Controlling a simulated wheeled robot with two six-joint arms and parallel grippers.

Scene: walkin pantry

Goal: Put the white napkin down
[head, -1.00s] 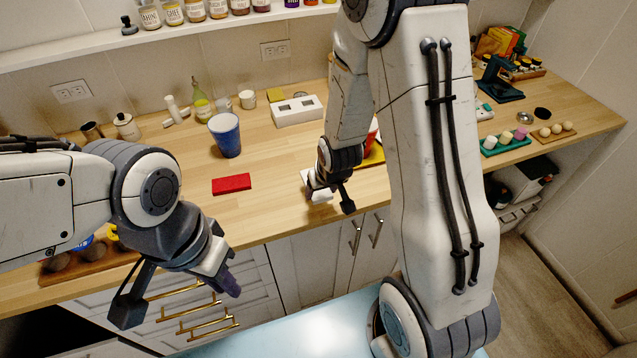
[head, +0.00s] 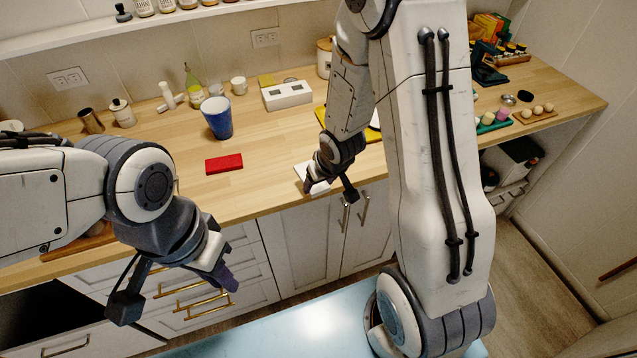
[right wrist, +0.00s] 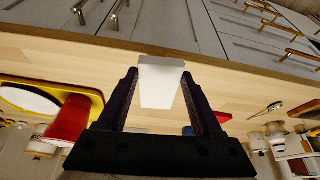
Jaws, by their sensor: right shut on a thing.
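The white napkin (head: 301,170) is at the front edge of the wooden counter, partly hidden by my right gripper (head: 311,185). In the right wrist view the napkin (right wrist: 160,84) is a flat white piece between the two dark fingers of my right gripper (right wrist: 160,78), which is shut on it. I cannot tell whether the napkin touches the counter. My left gripper (head: 226,282) hangs in front of the drawers, away from the napkin; its finger gap does not show clearly.
A red folded cloth (head: 224,163) and a blue cup (head: 217,118) stand left of the napkin. A white two-hole block (head: 287,95) is behind. A red cup (right wrist: 68,122) and yellow tray (right wrist: 94,95) are near my right gripper. Bare counter (head: 265,148) lies between cloth and napkin.

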